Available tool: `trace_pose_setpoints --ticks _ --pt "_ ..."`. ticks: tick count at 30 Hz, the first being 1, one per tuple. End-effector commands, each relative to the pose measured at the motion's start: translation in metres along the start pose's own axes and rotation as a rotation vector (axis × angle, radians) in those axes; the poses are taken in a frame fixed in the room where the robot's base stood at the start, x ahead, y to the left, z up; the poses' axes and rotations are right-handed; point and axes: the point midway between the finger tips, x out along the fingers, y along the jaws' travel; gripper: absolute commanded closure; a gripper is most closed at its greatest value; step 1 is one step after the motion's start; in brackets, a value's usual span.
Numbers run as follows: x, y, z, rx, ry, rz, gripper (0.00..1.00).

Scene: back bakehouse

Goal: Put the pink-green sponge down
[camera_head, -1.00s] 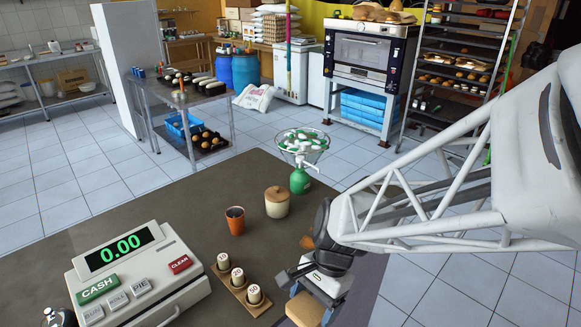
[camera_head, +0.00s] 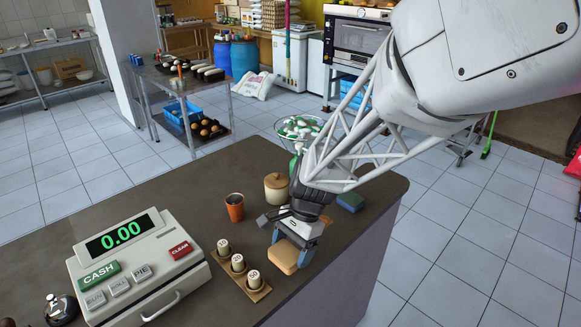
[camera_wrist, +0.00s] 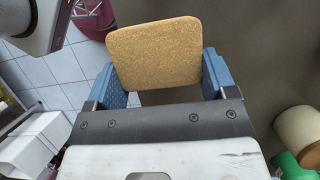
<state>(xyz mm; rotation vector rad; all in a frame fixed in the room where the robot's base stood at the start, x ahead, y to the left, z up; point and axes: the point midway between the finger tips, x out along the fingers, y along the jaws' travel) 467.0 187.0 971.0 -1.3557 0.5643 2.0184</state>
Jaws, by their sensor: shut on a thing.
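My gripper (camera_head: 290,251) is shut on a tan-orange, sponge-like block (camera_head: 285,257) with rounded corners. I see no pink or green on its visible faces. The wrist view shows the block (camera_wrist: 155,52) squarely between my two blue fingers (camera_wrist: 160,80). It is over the right part of the dark counter (camera_head: 215,285), near the front edge; I cannot tell whether its underside touches the top.
A wooden holder with several cream pieces (camera_head: 238,264) stands left of the block, beside the cash register (camera_head: 135,262). Behind are a brown cup (camera_head: 235,208), a lidded jar (camera_head: 277,188) and a scale bowl (camera_head: 299,127). A blue-green block (camera_head: 350,202) lies to the right.

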Motion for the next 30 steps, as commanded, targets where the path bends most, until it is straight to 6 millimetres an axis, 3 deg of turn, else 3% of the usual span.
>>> trace_pose_setpoints --ticks 10,23,30 --pt "-0.002 -0.034 -0.015 0.000 0.000 0.001 0.48" --pt "-0.002 -0.037 -0.016 0.000 0.000 0.000 0.48" --pt "0.015 -0.036 -0.023 0.001 -0.001 0.001 0.48"
